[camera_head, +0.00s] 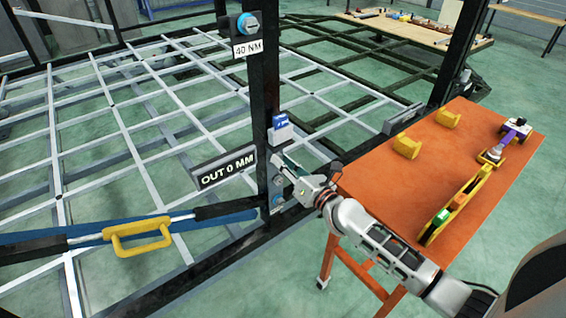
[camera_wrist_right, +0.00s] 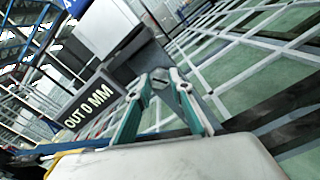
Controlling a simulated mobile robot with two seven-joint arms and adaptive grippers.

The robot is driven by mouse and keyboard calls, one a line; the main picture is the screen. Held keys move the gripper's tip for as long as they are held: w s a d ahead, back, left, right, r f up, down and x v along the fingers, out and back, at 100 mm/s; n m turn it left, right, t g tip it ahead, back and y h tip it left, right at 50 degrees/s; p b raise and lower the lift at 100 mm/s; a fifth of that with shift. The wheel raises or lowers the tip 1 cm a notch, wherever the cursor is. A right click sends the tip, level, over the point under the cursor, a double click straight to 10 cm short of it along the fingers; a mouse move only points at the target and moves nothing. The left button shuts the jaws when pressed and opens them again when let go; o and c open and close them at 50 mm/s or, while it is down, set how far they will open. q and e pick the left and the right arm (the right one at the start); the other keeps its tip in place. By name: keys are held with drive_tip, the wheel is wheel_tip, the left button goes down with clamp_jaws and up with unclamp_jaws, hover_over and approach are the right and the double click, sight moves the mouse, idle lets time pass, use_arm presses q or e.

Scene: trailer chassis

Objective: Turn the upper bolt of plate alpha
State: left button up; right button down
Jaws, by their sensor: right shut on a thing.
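The dark upright post (camera_head: 261,105) carries a small plate area with blue bolt heads, one (camera_head: 278,181) and a lower one (camera_head: 277,200). My right gripper (camera_head: 287,162) reaches the post from the right, at the height of the black "OUT 0 MM" sign (camera_head: 227,168). Its teal fingers (camera_wrist_right: 160,90) are closed at the post, apparently on the upper bolt, which they largely hide. The sign also shows in the right wrist view (camera_wrist_right: 88,104). Which plate is alpha cannot be read. My left gripper is not in view.
A blue knob (camera_head: 248,25) sits above a "40 NM" sign (camera_head: 248,48). A blue-and-white tag (camera_head: 281,128) is just above my gripper. The orange table (camera_head: 372,190) holds yellow blocks (camera_head: 406,146) and a purple-handled tool (camera_head: 516,129).

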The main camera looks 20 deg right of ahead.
drive_tip(key=shift+f+m, duration=0.2)
drive_tip(key=shift+m, duration=0.1)
drive_tip(key=c, duration=2.1)
unclamp_jaws()
drive_tip(key=shift+c, duration=0.2)
drive_tip(key=o, duration=0.4)
drive_tip(key=shift+s+d+r, duration=0.1)
drive_tip(key=shift+r, duration=0.05)
drive_tip(key=shift+c, duration=0.2)
drive_tip(key=v, duration=1.2)
